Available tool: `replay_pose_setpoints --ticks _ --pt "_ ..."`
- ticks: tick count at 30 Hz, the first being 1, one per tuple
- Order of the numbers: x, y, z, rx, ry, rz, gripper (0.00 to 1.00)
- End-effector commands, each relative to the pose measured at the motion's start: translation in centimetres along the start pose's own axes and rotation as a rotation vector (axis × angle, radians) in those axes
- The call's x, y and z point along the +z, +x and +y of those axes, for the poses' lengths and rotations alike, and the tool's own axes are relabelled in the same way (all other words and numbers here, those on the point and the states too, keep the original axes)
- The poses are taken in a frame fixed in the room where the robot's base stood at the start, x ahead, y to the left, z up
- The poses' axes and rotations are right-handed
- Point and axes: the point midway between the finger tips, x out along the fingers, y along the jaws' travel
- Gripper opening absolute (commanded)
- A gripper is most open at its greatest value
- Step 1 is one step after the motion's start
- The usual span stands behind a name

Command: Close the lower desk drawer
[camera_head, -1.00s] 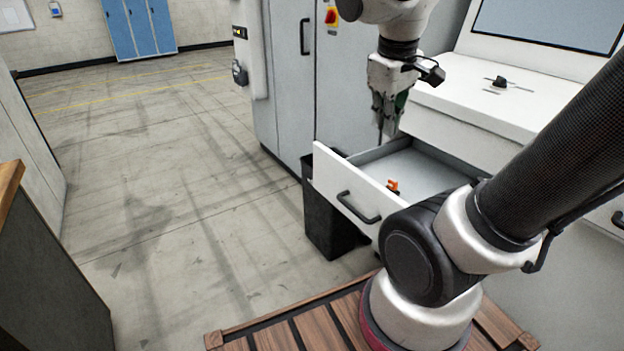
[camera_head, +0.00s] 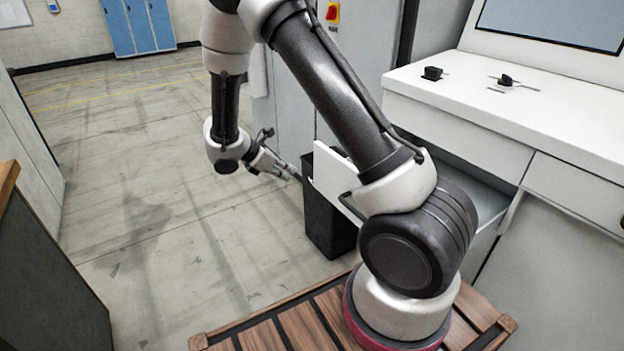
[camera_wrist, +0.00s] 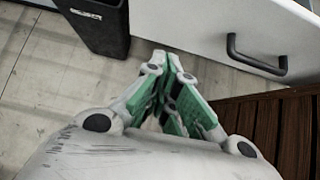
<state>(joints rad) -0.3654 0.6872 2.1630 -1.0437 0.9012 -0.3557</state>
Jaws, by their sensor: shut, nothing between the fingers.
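The desk (camera_head: 440,95) has a white drawer pulled out, its front panel (camera_head: 328,178) facing left in the head view. Part of its grey inside shows right of my arm; the rest is hidden behind the arm. In the wrist view the drawer front (camera_wrist: 215,22) runs along the top right, with its dark bar handle (camera_wrist: 256,62) at the right. My gripper (camera_head: 294,174) is outside the drawer, left of its front panel. In the wrist view my gripper (camera_wrist: 172,62) has its green-padded fingers together and empty, pointing toward the drawer front, apart from the handle.
A black bin (camera_head: 328,215) stands on the floor beside the drawer front and shows in the wrist view (camera_wrist: 95,22). Grey cabinets (camera_head: 358,60) stand behind. Another desk drawer (camera_head: 575,190) at right is shut. Open floor (camera_head: 150,180) lies to the left.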

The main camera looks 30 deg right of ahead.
Motion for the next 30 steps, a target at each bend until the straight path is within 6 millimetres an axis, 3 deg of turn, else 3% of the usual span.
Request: replay_pose_setpoints --ticks 5,18,24,30 --pt "-0.1 1.8 0.0 -0.003 -0.005 -0.003 0.00" --pt "0.3 10.6 -0.1 -0.004 -0.001 -0.001 0.00" --pt "2.2 12.3 0.0 -0.002 -0.001 -0.001 0.00" --pt "2.7 12.8 0.0 -0.001 -0.003 -0.001 0.00"
